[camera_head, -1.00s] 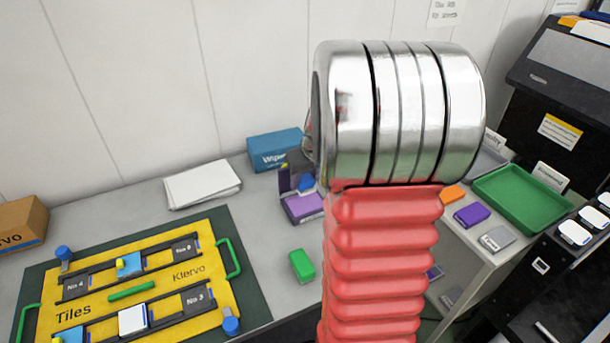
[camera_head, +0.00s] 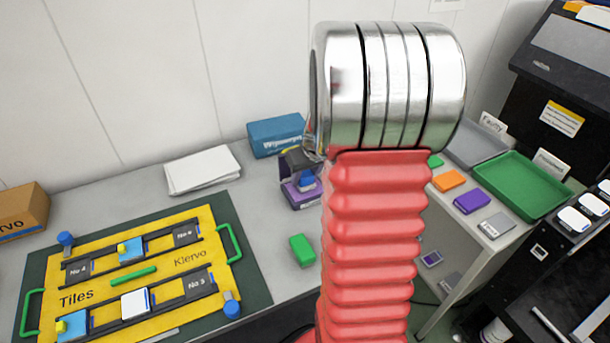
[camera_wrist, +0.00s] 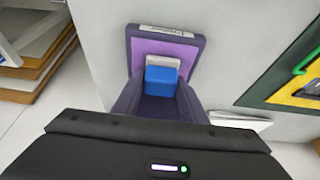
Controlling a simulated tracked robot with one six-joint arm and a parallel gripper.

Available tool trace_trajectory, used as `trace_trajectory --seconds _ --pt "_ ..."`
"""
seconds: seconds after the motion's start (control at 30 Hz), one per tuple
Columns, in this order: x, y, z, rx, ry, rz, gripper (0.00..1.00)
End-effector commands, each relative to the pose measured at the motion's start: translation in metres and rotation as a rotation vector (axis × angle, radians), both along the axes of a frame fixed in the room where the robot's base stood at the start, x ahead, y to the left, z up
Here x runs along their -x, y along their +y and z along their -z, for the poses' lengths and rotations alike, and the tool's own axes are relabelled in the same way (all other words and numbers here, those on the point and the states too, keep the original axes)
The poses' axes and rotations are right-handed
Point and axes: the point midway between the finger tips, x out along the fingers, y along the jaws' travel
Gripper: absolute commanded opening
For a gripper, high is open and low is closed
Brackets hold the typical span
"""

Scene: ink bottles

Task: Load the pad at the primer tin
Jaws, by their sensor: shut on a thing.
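My gripper (camera_wrist: 160,98) is shut on a blue block (camera_wrist: 161,80), which sits between its two dark fingers in the wrist view. A pale grey-white piece (camera_wrist: 165,61) shows just beyond the blue block. Behind it is a purple tin (camera_wrist: 166,47) with a dark rim and a small label whose print is too small to read. In the head view the tin (camera_head: 301,194) sits on the grey bench, with the blue block (camera_head: 307,181) over or at it. I cannot tell whether the pale piece touches the tin. My arm hides part of the bench.
A green block (camera_head: 302,250) lies in front of the tin. A blue box (camera_head: 276,136) and white paper (camera_head: 202,170) are behind. A yellow tile board (camera_head: 105,240) is at left. A green tray (camera_head: 522,186) and several small blocks are at right.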

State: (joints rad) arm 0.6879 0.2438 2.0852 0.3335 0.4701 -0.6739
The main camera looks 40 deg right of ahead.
Motion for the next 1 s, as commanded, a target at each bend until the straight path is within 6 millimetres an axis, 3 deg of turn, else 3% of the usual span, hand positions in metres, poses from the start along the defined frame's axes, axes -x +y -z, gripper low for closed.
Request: trace_trajectory --seconds 1.0 --pt "0.0002 -0.0004 0.0057 0.0 0.0 0.001 0.2"
